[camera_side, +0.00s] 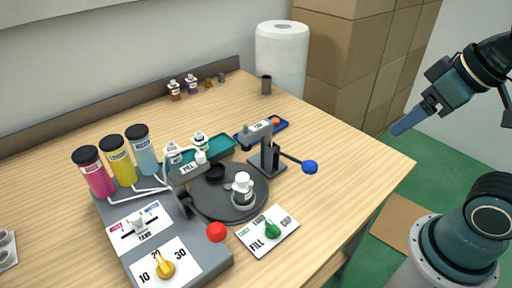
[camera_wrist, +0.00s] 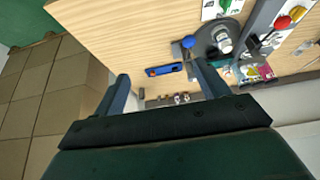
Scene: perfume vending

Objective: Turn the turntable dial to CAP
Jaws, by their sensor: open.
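The turntable dial is a green knob (camera_side: 272,230) on a white plate (camera_side: 258,243) marked FILL, LOAD and CAP, at the front of the table. Its exact pointing is too small to tell. The dark round turntable (camera_side: 214,207) behind it carries a white-capped bottle (camera_side: 242,188). The green knob (camera_wrist: 224,4) also shows at the top edge of the wrist view. My gripper (camera_side: 396,130) is raised to the right, off the table's edge and well away from the dial. In the wrist view my gripper's two fingers (camera_wrist: 162,82) are apart with nothing between them.
A capping press with a blue-ended lever (camera_side: 310,167) stands right of the turntable. A grey dispenser with a red knob (camera_side: 216,232), a yellow dial (camera_side: 164,265) and coloured bottles (camera_side: 120,160) is on the left. A paper roll (camera_side: 282,60) stands behind. The table's right side is clear.

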